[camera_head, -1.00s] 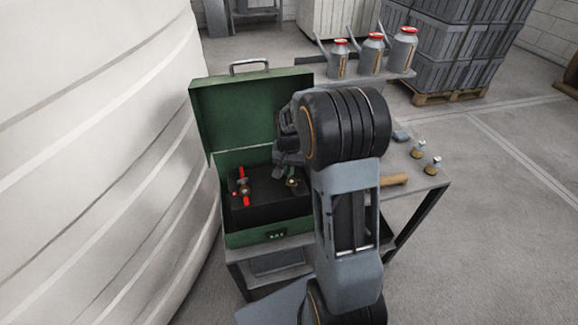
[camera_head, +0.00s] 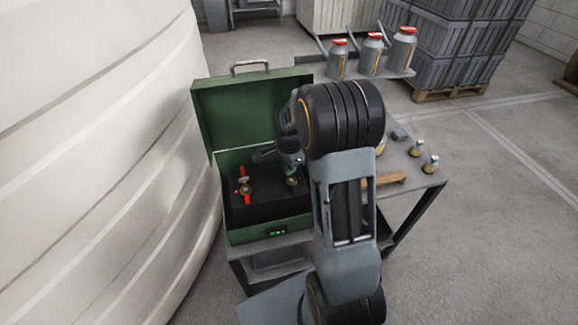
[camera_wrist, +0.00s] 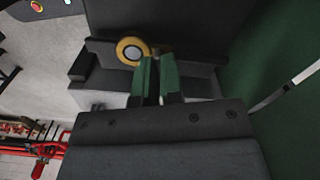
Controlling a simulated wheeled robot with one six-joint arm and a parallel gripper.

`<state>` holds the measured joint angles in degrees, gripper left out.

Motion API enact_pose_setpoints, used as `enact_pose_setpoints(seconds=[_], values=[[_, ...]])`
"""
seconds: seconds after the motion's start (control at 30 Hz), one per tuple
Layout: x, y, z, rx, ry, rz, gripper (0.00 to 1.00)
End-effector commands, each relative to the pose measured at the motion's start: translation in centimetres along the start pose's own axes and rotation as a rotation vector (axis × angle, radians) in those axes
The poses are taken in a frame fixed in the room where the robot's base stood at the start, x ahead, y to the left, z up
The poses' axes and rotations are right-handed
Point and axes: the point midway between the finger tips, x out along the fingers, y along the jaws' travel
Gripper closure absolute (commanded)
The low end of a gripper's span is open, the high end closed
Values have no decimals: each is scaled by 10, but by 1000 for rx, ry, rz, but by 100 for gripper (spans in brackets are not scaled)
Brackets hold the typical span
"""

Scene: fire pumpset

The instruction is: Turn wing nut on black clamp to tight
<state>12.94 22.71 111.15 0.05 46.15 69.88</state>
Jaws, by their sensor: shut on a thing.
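The black battery (camera_head: 262,208) sits inside the open green box (camera_head: 265,232). A brass terminal fitting (camera_head: 292,181) is on its right side, where the black clamp is hard to make out against the dark battery. My gripper (camera_head: 291,160) is right above this fitting, its fingers pointing down. In the wrist view my gripper's green fingertips (camera_wrist: 160,68) are close together beside a brass ring with a grey centre (camera_wrist: 132,50). They are shut on the wing nut, which is mostly hidden between them. A red clamp (camera_head: 244,184) with a brass fitting is on the battery's left side.
The box's raised lid (camera_head: 238,112) stands behind the battery. The box is on a grey table (camera_head: 425,190) with a wooden handle (camera_head: 392,180) and small bottles (camera_head: 424,155) at right. Metal cans (camera_head: 371,55) stand behind. A large white tank (camera_head: 100,160) is close on the left.

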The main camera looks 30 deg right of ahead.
Motion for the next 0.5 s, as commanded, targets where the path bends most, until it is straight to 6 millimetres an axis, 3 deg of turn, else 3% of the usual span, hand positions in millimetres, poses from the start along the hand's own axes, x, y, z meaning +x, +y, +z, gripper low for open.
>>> enact_pose_setpoints(seconds=[0.5], values=[[0, 0, 0, 136, 1, -2, 100]])
